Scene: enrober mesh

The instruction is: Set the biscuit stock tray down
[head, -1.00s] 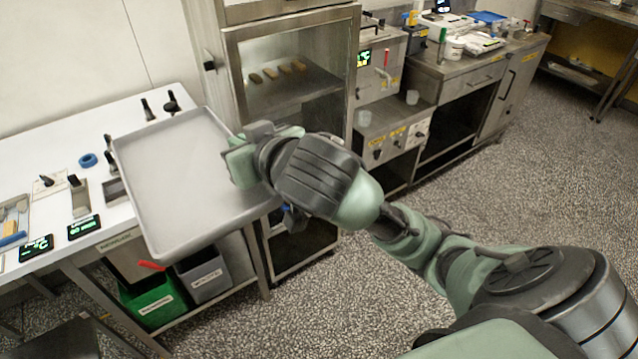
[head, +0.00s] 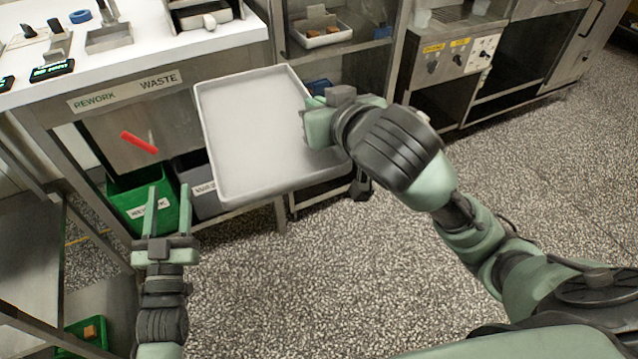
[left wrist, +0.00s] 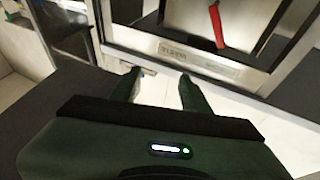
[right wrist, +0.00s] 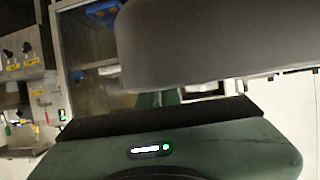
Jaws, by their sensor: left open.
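The biscuit stock tray (head: 255,130) is a shallow grey tray with a raised rim, its inside bare. It hangs tilted in the air, in front of the white table's right end and the cabinet. My right gripper (head: 318,122) is shut on the tray's right edge. In the right wrist view the tray (right wrist: 210,45) is a large grey slab just beyond the fingers, hiding much behind it. My left gripper (head: 169,212) is open and empty, low in front of the bins. Its two fingers also show apart in the left wrist view (left wrist: 158,85).
A cabinet (head: 350,55) stands behind the tray. Speckled floor is open at right.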

